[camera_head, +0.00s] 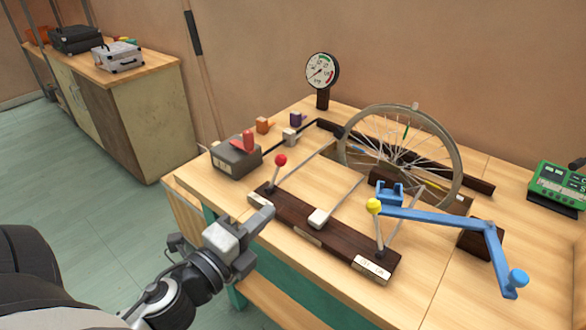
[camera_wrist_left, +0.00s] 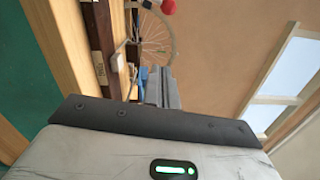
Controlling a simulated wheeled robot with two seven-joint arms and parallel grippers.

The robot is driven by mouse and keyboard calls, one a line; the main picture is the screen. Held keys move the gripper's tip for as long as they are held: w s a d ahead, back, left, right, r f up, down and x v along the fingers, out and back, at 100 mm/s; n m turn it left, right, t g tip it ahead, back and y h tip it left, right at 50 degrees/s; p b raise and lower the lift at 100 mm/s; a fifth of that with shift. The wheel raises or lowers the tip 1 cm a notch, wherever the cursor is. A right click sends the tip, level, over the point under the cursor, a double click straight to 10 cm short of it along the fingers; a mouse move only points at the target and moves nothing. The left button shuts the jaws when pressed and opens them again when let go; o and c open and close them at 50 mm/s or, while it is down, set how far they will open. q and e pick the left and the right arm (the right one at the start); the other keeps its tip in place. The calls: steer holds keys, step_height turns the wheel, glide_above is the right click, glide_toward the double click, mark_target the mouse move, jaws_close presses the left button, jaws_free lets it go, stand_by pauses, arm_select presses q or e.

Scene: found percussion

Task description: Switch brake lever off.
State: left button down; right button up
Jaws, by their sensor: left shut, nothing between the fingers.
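A dark wooden base (camera_head: 330,237) on the workbench carries two upright levers on thin rods. The lever with the red knob (camera_head: 281,160) stands at its left end, and the lever with the yellow knob (camera_head: 374,206) at its right end. A white label (camera_head: 372,268) is on the right end; its text is too small to read surely. I cannot tell which lever is the brake. My left gripper (camera_head: 264,213) is shut and empty, in front of the base's left end, below the red knob. In the left wrist view the red knob (camera_wrist_left: 167,5) shows beyond the fingers (camera_wrist_left: 162,88).
A spoked wheel (camera_head: 440,145) stands behind the base, and a blue crank arm (camera_head: 440,220) reaches across the right side. A round gauge (camera_head: 322,70), a dark box with a red switch (camera_head: 236,157) and a green meter (camera_head: 560,185) stand around. A pale block (camera_head: 319,218) sits mid-base.

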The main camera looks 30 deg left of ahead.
mark_target(276, 174)
arm_select(q)
steer(key=w+a+p, duration=0.3)
steer(key=w, duration=0.7)
steer(key=shift+w+a+r, duration=0.3)
steer(key=shift+w+r, duration=0.05)
arm_select(e)
steer(key=shift+s+d+r+n+g, duration=0.3)
steer(key=shift+s+r, duration=0.05)
steer(key=shift+s, duration=0.1)
steer(key=shift+r+h, duration=0.1)
steer(key=shift+h, duration=0.2)
